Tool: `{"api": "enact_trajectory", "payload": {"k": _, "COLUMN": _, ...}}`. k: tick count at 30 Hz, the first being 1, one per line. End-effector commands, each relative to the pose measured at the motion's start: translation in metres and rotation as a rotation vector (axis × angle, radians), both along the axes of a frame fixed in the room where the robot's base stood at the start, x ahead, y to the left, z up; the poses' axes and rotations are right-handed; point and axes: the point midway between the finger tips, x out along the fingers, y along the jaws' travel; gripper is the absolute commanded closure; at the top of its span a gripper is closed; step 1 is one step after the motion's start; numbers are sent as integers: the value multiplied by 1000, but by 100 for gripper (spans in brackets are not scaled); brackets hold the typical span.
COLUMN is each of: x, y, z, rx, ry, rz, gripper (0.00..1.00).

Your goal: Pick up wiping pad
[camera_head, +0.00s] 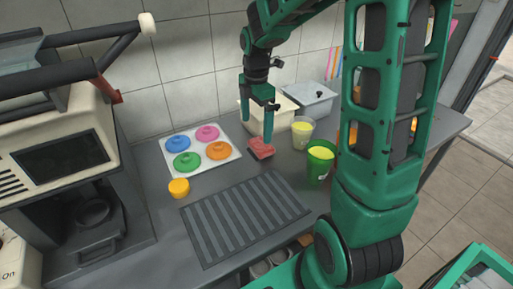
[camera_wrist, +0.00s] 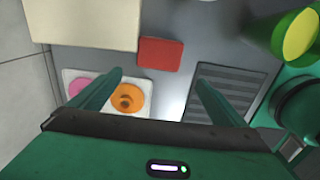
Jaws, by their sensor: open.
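The wiping pad is a small red block (camera_head: 261,148) lying on the grey counter, behind the ribbed mat in the head view. In the wrist view the red pad (camera_wrist: 161,53) lies beyond the fingertips, roughly centred between them. My gripper (camera_head: 258,137) points down close above the pad in the head view, and a finger partly overlaps it there. In the wrist view my gripper (camera_wrist: 160,80) has its two fingers wide apart with nothing between them. Whether a finger touches the pad cannot be told.
A white tray (camera_head: 238,156) with several coloured lids lies left of the pad. Bins (camera_head: 312,100) stand behind. Green (camera_head: 319,163) and clear (camera_head: 301,135) cups with yellow contents stand to the right. A ribbed mat (camera_head: 212,223) and yellow cup (camera_head: 179,188) are in front.

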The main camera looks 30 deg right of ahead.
Motion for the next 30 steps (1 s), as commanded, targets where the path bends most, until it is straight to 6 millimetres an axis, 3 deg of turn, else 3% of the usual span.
{"api": "enact_trajectory", "payload": {"k": 3, "x": 0, "y": -1, "z": -18, "rx": 0, "ry": 3, "rz": -2, "gripper": 4}}
{"api": "enact_trajectory", "payload": {"k": 11, "x": 0, "y": -2, "z": -35, "rx": 0, "ry": 2, "rz": -5, "gripper": 4}}
{"api": "enact_trajectory", "payload": {"k": 21, "x": 5, "y": -7, "z": -77, "rx": 0, "ry": 1, "rz": -7, "gripper": 4}}
{"api": "enact_trajectory", "payload": {"k": 30, "x": 5, "y": -7, "z": -83, "rx": -1, "ry": 0, "rz": -8, "gripper": 4}}
